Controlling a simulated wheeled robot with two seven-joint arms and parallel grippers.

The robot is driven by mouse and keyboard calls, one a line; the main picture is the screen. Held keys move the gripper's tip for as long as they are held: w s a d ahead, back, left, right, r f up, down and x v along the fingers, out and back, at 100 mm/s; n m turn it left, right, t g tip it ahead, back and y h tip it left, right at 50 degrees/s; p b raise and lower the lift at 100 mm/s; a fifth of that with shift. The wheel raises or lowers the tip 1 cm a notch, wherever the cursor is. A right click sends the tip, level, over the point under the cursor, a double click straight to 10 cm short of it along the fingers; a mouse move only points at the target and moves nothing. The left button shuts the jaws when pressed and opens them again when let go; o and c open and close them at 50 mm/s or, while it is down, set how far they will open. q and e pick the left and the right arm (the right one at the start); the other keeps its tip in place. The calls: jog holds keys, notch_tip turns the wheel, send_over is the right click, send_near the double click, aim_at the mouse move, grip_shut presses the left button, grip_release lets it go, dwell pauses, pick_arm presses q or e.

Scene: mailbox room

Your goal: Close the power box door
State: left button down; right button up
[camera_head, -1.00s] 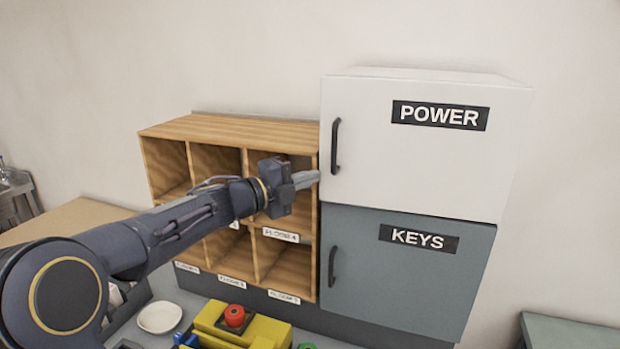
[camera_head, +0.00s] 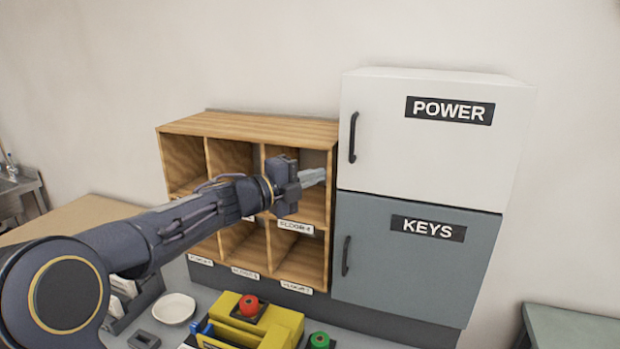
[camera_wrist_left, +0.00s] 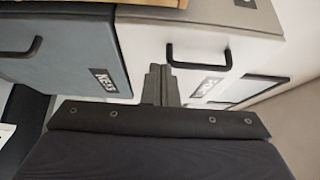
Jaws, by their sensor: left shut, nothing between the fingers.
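The white POWER box (camera_head: 440,140) sits on top of the grey KEYS box (camera_head: 415,260). Its door looks flush with the box in the head view, with a black handle (camera_head: 353,137) on its left side. The POWER door also shows in the left wrist view (camera_wrist_left: 185,84), with its black handle (camera_wrist_left: 198,66). My left gripper (camera_head: 316,177) is shut and empty. It is left of the POWER box's lower left corner, in front of the wooden shelf and apart from the handle. Its fingers also show in the left wrist view (camera_wrist_left: 160,85). My right gripper is out of view.
A wooden pigeonhole shelf (camera_head: 250,125) stands left of the boxes. Below it on the counter are a yellow block with a red knob (camera_head: 250,305), a green knob (camera_head: 319,340) and a white dish (camera_head: 174,308). A grey-green surface (camera_head: 570,330) is at lower right.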

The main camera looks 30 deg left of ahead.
pick_arm(q)
jog(key=w+a, duration=0.3)
jog(key=a, duration=0.6)
jog(key=s+a+r+n+t+y, duration=0.2)
jog(key=s+r+n+t+y, duration=0.15)
jog(key=n+y, duration=0.4)
jog(key=s+f+n+g+y, duration=0.3)
jog(key=s+f+n+y, duration=0.15)
jog(key=s+n, duration=0.5)
jog(key=s+d+f+n+g+h, duration=0.7)
jog(key=s+d+f+g, duration=0.4)
jog(key=s+d+f, duration=1)
notch_tip(320, 180, down, 2)
jog(key=shift+s+f+n+h+b, duration=0.1)
jog(key=shift+s+n+h+b, duration=0.35)
jog(key=shift+s, duration=0.55)
jog(key=shift+w, duration=0.1)
